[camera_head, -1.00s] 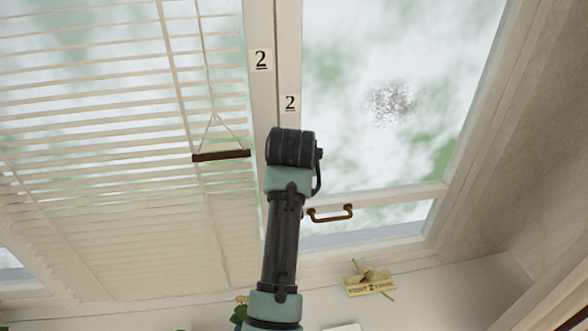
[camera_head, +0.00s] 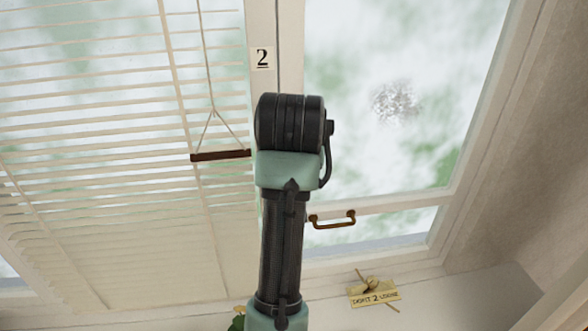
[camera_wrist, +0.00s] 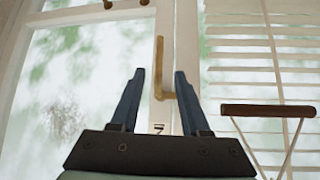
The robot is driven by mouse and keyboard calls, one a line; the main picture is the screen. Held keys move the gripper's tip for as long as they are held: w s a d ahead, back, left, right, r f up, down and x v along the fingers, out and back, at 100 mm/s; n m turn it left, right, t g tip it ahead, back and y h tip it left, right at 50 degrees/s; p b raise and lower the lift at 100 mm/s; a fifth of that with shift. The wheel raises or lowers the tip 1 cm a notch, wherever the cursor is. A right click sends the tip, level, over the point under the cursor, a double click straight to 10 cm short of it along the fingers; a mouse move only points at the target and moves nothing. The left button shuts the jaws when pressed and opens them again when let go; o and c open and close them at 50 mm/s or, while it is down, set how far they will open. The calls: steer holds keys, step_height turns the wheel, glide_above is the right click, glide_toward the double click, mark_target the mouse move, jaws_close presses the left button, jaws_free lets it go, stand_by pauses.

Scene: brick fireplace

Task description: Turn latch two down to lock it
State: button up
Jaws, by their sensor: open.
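In the wrist view, a brass latch (camera_wrist: 159,82) is on the white window frame: a long bar with a short foot at one end, turned toward the blind side. My gripper (camera_wrist: 160,73) is open, with one dark blue finger on each side of the latch in the picture. I cannot tell whether either finger touches it. A number label (camera_wrist: 157,128) shows partly above the gripper's base plate. In the head view, a label with a 2 (camera_head: 262,58) is on the frame post. There my arm hides the latch, and the gripper is out of sight.
A white slatted blind (camera_head: 100,160) hangs left in the head view, with a wooden pull bar (camera_head: 221,155) on cords beside my arm. A brown window handle (camera_head: 332,219) is right of my arm. A small sign (camera_head: 375,294) with a winged key lies on the sill (camera_head: 435,297).

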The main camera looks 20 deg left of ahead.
steer(key=shift+b+v, duration=0.4)
steer(key=shift+v, duration=1.6)
steer(key=d+r+m+t+b, duration=0.2)
steer(key=d+r+t+b, duration=0.1)
steer(key=d+r+t, duration=0.8)
steer(key=s+d+r+m+t+h, duration=0.1)
steer(key=s+d+r+t, duration=0.3)
steer(key=s+r, duration=0.3)
steer(key=s+d+r+m+t+h+b, duration=0.1)
steer(key=s+d+r+t+h, duration=0.1)
steer(key=s+d+r+t, duration=0.2)
steer(key=s+r, duration=0.3)
steer(key=s, duration=0.1)
steer(key=shift+d+r+h, duration=0.3)
steer(key=shift+d, duration=0.05)
